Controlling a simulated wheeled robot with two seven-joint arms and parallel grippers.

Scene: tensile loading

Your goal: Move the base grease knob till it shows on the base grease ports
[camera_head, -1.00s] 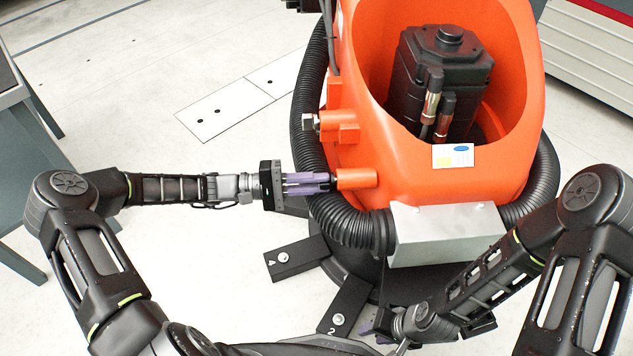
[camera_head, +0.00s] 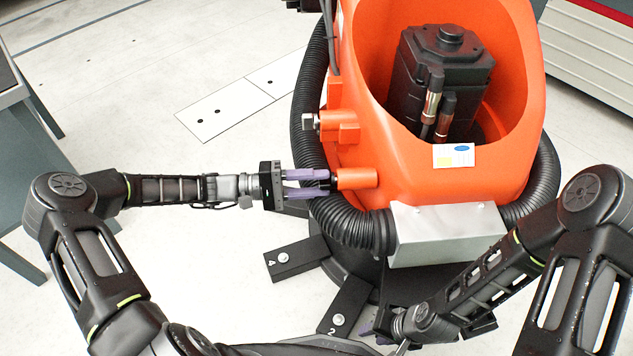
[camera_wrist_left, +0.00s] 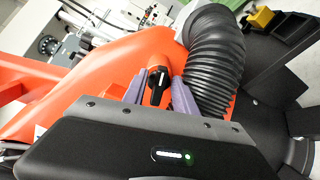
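The base grease knob (camera_wrist_left: 157,79) is black with a white line on its face. In the left wrist view it sits on the end of an orange port (camera_wrist_left: 164,62). The same orange port (camera_head: 358,178) sticks out to the left from the orange base in the head view. My left gripper (camera_head: 323,183) is open, its two purple fingers on either side of the knob, with gaps visible in the wrist view.
A second orange port with a metal-grey end (camera_head: 310,122) sits above. A black ribbed hose (camera_head: 350,222) curves just below and behind my left fingers. A grey metal cover (camera_head: 445,232) is on the base front. A grey table (camera_head: 30,170) stands at the left.

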